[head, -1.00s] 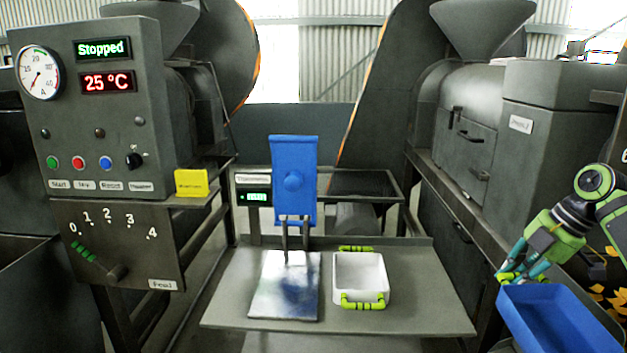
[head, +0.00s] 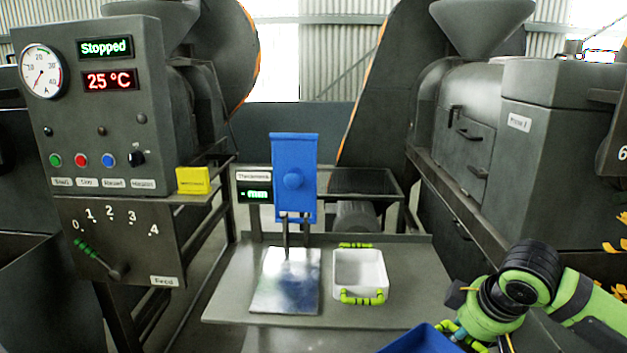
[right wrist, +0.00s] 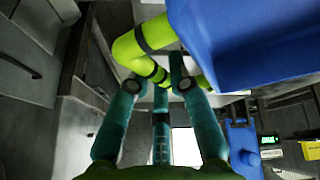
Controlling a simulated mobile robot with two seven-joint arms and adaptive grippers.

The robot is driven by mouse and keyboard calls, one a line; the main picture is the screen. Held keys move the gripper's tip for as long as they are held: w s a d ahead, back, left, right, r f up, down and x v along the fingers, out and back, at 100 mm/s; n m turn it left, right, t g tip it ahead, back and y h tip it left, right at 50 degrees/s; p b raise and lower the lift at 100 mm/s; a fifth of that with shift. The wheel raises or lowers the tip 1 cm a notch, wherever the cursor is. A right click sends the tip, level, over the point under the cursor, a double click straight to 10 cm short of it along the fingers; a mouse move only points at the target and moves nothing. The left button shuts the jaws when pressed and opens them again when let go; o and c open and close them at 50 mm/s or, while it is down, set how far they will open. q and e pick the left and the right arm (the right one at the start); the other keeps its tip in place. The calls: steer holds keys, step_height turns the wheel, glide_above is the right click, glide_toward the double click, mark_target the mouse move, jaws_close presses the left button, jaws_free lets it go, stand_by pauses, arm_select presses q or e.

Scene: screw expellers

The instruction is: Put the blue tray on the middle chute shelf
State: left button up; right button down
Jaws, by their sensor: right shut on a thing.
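The blue tray (head: 420,341) shows at the bottom edge of the head view, right of centre, mostly cut off by the frame. My right gripper (head: 462,338) is at its right side. In the right wrist view the teal fingers (right wrist: 168,85) are shut on the tray's green handle (right wrist: 146,45), and the blue tray wall (right wrist: 265,45) fills the top right. The grey middle shelf (head: 228,298) lies in front, beyond the tray. A white tray (head: 345,268) with green handles stands on its right half. My left gripper is not in view.
A shiny metal plate (head: 286,285) lies on the shelf's left half, below a blue box-like part (head: 295,180). The control panel (head: 105,115) stands at the left and a large dark machine (head: 545,150) at the right. The shelf's right end is bare.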

steer(key=s+a+f+m+h, duration=0.1)
steer(key=s+a+m, duration=0.1)
steer(key=s, duration=0.2)
steer(key=s+a+f+m+h, duration=0.1)
steer(key=s+a+f+m, duration=0.1)
steer(key=s+a, duration=0.1)
steer(key=s+a+f+m, duration=0.2)
steer(key=s, duration=0.2)
steer(key=shift+s+a+m+g+h, duration=0.2)
steer(key=shift+s+m+g+h, duration=0.1)
steer(key=shift+h, duration=0.1)
steer(key=shift+s+a, duration=0.3)
steer(key=shift+s, duration=0.05)
